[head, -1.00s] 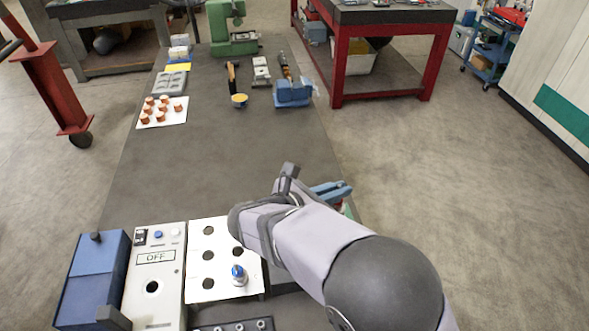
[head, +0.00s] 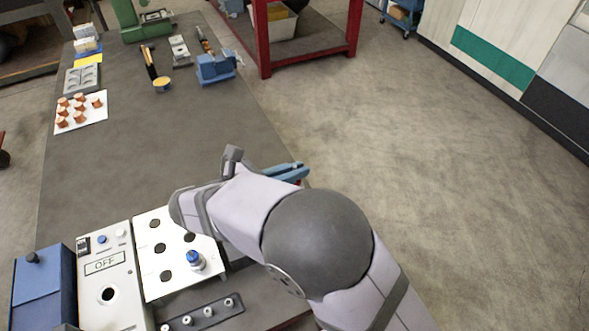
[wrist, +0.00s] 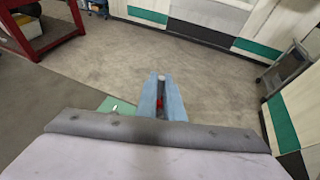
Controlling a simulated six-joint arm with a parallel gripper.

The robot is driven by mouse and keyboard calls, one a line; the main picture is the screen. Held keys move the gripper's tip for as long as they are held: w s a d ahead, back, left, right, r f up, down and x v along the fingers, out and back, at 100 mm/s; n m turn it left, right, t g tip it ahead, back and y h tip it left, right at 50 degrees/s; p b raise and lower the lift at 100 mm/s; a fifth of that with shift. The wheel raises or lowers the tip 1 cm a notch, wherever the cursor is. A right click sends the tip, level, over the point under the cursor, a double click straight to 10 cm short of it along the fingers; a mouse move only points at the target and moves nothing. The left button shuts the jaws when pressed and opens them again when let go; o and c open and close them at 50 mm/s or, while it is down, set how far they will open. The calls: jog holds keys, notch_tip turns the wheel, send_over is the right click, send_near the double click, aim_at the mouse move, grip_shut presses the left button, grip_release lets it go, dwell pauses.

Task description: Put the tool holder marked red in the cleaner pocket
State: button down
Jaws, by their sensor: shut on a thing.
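My gripper (head: 288,172) has blue fingers and hangs at the right edge of the bench. In the wrist view my gripper (wrist: 161,95) is shut on a narrow thing with a red mark (wrist: 160,103), seemingly the red tool holder; the fingers cover most of it. The white box with an OFF label, apparently the cleaner (head: 126,270), stands at the front left. Its round dark pocket (head: 107,294) shows no holder in it. My gripper is well to the right of and apart from it.
A white plate with several holes (head: 150,277) holds a blue-topped holder (head: 194,259) beside my arm. A dark strip with several studs (head: 204,313) lies in front. A blue box (head: 42,290) stands left of the cleaner. The middle of the bench (head: 130,160) is clear.

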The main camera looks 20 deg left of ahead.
jog(key=shift+f+b, duration=4)
jog(key=shift+f, duration=0.55)
jog(key=shift+f+b, duration=0.45)
jog(key=shift+f, duration=0.55)
jog(key=c, duration=1.8)
grip_release()
jog(key=shift+f, duration=0.1)
jog(key=shift+s, duration=0.1)
